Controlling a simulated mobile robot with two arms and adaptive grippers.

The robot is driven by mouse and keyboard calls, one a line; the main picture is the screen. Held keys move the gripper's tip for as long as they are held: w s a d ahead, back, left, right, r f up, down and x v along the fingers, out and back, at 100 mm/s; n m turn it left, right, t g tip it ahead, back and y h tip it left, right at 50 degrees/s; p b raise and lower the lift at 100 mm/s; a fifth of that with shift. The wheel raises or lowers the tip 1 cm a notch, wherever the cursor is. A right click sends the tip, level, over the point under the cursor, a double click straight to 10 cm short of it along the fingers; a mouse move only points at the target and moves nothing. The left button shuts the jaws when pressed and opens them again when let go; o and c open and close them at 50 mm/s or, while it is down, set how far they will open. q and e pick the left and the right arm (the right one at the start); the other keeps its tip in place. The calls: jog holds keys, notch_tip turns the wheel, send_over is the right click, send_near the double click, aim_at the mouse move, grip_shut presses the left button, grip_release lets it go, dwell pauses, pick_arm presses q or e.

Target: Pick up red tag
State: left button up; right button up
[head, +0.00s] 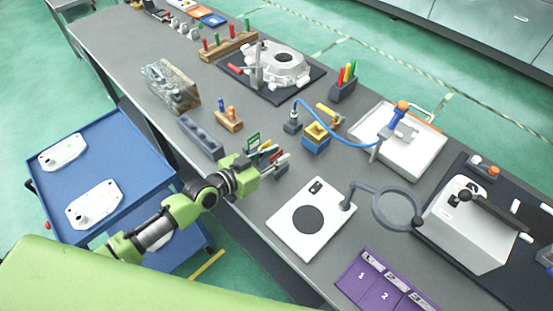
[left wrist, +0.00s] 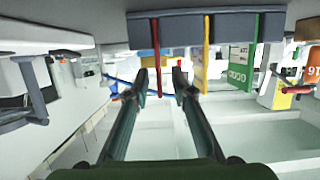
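In the left wrist view, which looks upside down, a thin red tag (left wrist: 156,48) stands edge-on in a dark grey slotted rack (left wrist: 190,30). A yellow tag (left wrist: 205,55) and a green tag (left wrist: 241,68) stand beside it. My left gripper (left wrist: 161,80) is open, and the red tag appears between its fingertips. I see no contact with either finger. In the head view, my left gripper (head: 268,165) is among a cluster of coloured tags. My right gripper is out of view.
A blue and yellow block (head: 316,145) and a small grey block (head: 293,121) with a blue cable stand beyond the gripper. A white plate with a dark disc (head: 308,219) lies at front right. A long grey slotted block (head: 201,136) lies to the left.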

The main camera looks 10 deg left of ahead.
pick_arm(q)
jog(key=shift+w+d, duration=0.1)
jog(key=shift+w, duration=0.1)
jog(key=shift+s, duration=0.1)
grip_shut()
jog(key=shift+r, duration=0.1)
